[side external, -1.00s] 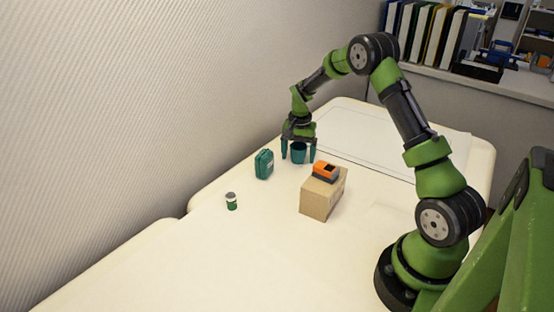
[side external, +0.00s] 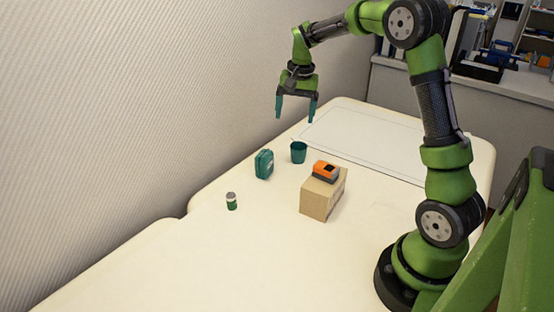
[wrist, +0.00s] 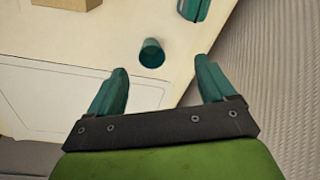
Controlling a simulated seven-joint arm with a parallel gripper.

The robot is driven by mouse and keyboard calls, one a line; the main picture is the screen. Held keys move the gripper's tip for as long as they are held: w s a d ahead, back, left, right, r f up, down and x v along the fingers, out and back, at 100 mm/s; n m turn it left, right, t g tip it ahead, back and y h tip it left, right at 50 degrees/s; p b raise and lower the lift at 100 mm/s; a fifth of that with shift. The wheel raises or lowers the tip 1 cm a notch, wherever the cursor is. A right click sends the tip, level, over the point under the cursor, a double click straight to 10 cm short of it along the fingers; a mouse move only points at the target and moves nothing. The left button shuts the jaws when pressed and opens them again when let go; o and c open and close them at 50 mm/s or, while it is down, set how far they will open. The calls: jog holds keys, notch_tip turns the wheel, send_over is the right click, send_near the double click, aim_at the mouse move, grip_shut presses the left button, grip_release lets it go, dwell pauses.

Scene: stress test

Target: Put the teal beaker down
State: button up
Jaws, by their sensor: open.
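The teal beaker (side external: 298,153) stands upright on the cream table, to the right of a teal case. In the wrist view the beaker (wrist: 152,54) shows beyond my fingertips, roughly between their lines. My gripper (side external: 297,118) is open and empty, raised well above the beaker and apart from it. In the wrist view both teal fingers of my gripper (wrist: 160,75) are spread wide with nothing between them.
The teal case (side external: 264,164) stands left of the beaker. A cardboard box (side external: 321,201) with an orange and black device (side external: 326,171) on top is at the right front. A small green and white jar (side external: 231,201) stands nearer. A ribbed wall (side external: 120,110) borders the table.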

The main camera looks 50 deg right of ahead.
jog(key=s+a+r+n+t, duration=0.2)
jog(key=s+a+r, duration=0.25)
jog(key=a, duration=0.25)
jog(key=s+a+r+n+t, duration=0.1)
jog(key=s+a+r+n, duration=0.1)
jog(key=s+a+r, duration=0.3)
jog(key=s+a+f+n+t+y, duration=0.2)
jog(key=s+a+n+t, duration=0.1)
jog(key=s+a, duration=0.5)
jog(key=shift+s+a+n, duration=0.4)
jog(key=shift+s+n, duration=0.2)
jog(key=shift+s, duration=0.55)
